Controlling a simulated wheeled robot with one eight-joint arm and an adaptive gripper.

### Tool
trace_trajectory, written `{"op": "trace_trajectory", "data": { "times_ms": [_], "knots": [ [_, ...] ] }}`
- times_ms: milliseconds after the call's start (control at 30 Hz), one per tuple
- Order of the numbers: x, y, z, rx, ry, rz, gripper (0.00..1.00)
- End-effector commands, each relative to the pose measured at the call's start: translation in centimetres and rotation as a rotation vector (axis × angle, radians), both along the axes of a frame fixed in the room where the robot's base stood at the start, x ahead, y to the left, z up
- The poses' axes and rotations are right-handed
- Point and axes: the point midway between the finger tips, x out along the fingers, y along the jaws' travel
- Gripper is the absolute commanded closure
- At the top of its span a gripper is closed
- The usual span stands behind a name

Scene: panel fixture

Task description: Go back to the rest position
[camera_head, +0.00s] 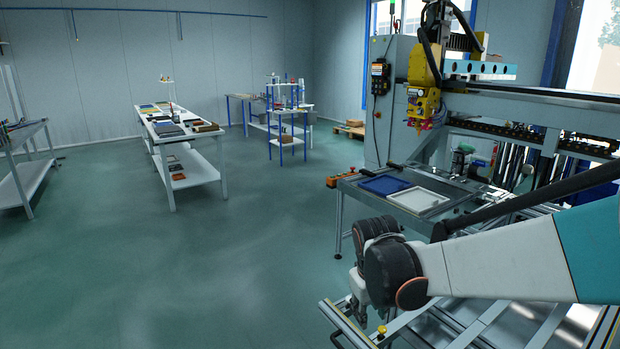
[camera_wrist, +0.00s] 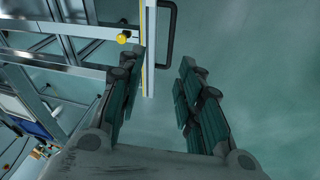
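My gripper (camera_head: 356,292) hangs low at the end of my arm, at the front edge of the fixture in the head view. In the wrist view my gripper (camera_wrist: 161,68) has its two dark green-padded fingers spread apart, with nothing between them. Below the fingers, the wrist view shows the fixture edge with a black handle (camera_wrist: 172,45) and a yellow knob (camera_wrist: 123,37). The gripper looks apart from the frame, though the exact gap cannot be told. In the head view the wrist partly hides the fingers.
A metal fixture frame (camera_head: 338,318) lies under my arm. A worktable holds a blue tray (camera_head: 384,185) and a white tray (camera_head: 419,200). A large gantry machine (camera_head: 540,106) stands behind on the right. The green floor (camera_head: 190,270) at left is clear, with white tables (camera_head: 190,165) farther back.

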Motion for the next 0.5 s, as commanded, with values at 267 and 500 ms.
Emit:
{"op": "trace_trajectory", "data": {
  "times_ms": [267, 500],
  "knots": [
    [-5.8, -2.4, 5.4, 0.066, -0.1, -0.097, 0.67],
    [-10.9, -4.0, 8.1, 0.124, -0.187, -0.179, 0.67]
  ]
}}
